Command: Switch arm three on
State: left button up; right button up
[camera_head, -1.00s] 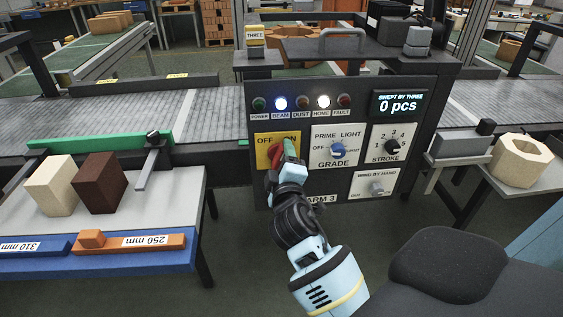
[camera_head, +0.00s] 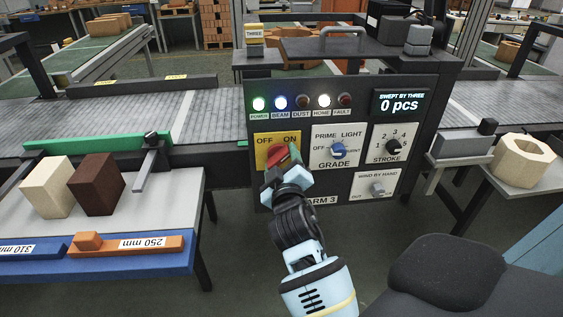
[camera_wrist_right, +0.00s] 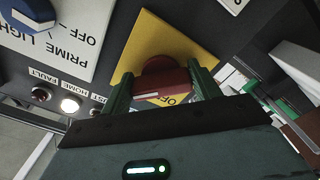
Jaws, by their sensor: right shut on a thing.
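The arm three panel (camera_head: 258,205) stands in the middle of the head view, labelled ARM 3. Its red rotary switch (camera_head: 277,154) sits on a yellow OFF/ON plate (camera_head: 261,139). My right gripper (camera_head: 284,164) is at this switch, and its fingers partly hide the knob. In the right wrist view, the two green fingers stand on either side of the red knob (camera_wrist_right: 165,78) and are shut on it. The POWER lamp (camera_head: 259,103) glows green-white. The BEAM lamp (camera_head: 280,102) and HOME lamp (camera_head: 324,101) are lit; DUST and FAULT are dark. My left gripper is not in view.
The GRADE knob (camera_head: 338,149), STROKE knob (camera_head: 392,146) and wind-by-hand knob (camera_head: 377,188) lie right of the switch. The counter display (camera_head: 399,104) reads 0 pcs. A table (camera_head: 181,187) with two blocks is at left. A dark chair (camera_head: 450,265) is at lower right.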

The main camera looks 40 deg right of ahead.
jog(key=o, duration=1)
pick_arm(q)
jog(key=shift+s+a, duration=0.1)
pick_arm(e)
jog(key=shift+s, duration=0.1)
